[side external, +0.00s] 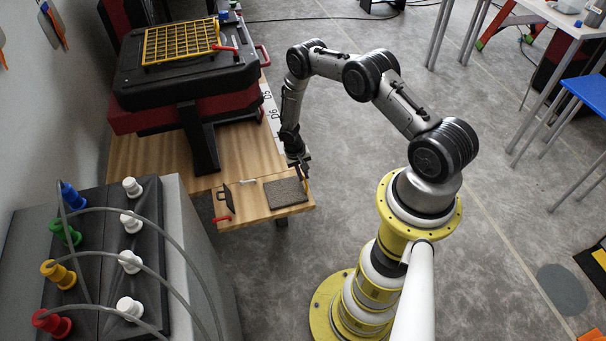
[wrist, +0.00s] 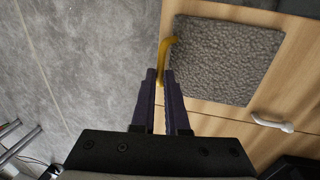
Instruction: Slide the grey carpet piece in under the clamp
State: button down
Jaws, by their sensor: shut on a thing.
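The grey carpet piece (side external: 286,192) lies flat on the wooden table near its front right corner. It is a rough square in the wrist view (wrist: 222,62). A yellow curved strip (wrist: 169,48) is at its edge, on the side nearest my gripper. My gripper (wrist: 160,72) has its two dark fingers closed around the strip's lower end. In the side view my gripper (side external: 302,168) is low at the carpet's right edge. A dark upright plate with a red handle (side external: 222,218), likely the clamp, stands left of the carpet, apart from it.
A small white handle (wrist: 272,123) lies beside the carpet on the wooden table (side external: 240,215). A large black and red machine with a yellow grid (side external: 180,42) stands behind. A cabinet with coloured plugs and cables (side external: 100,250) is at the left. The table's edge is close on the right.

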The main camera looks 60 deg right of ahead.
dwell(0.4)
send_over(280, 190)
dwell(0.4)
jog(key=c, duration=0.9)
grip_release()
jog(key=shift+d, duration=0.1)
jog(key=r, duration=0.4)
jog(key=w+a+r, duration=0.1)
jog(key=r, duration=0.4)
jog(key=a+r, duration=0.1)
jog(key=r, duration=0.3)
jog(key=shift+w+r, duration=0.3)
jog(key=shift+w, duration=0.1)
